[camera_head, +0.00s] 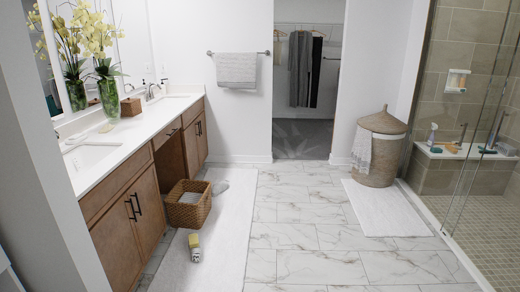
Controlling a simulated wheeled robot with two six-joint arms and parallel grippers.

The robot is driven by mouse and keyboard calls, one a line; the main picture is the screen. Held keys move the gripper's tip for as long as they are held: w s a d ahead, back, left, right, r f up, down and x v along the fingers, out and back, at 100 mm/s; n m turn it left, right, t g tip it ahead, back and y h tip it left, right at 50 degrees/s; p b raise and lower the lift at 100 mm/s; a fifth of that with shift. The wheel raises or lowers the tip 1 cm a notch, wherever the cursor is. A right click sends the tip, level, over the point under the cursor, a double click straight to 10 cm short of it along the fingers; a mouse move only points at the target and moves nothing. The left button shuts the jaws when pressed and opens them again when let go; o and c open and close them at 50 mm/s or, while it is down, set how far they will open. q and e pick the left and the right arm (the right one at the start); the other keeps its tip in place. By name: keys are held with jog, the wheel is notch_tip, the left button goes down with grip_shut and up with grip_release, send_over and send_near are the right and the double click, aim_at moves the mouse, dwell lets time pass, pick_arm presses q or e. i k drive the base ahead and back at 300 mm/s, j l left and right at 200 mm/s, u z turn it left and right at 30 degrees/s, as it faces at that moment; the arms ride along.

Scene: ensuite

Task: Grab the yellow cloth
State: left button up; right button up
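I see nothing that I can clearly make out as a yellow cloth. A small yellow item with a whitish lower part (194,247) lies on the white runner rug; it is too small to tell if it is cloth. A small orange-yellow item (452,148) lies on the shower bench, and I cannot tell what it is made of. Neither of my grippers is in view.
A wicker basket (188,208) stands on the runner rug (228,245) beside the wooden vanity (128,210). A lidded hamper (378,150) stands by a white mat (385,210). Glass (480,145) fronts the shower bench (450,180). The marble floor (320,235) is clear.

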aim_at(193, 239)
jog(key=i, duration=1.7)
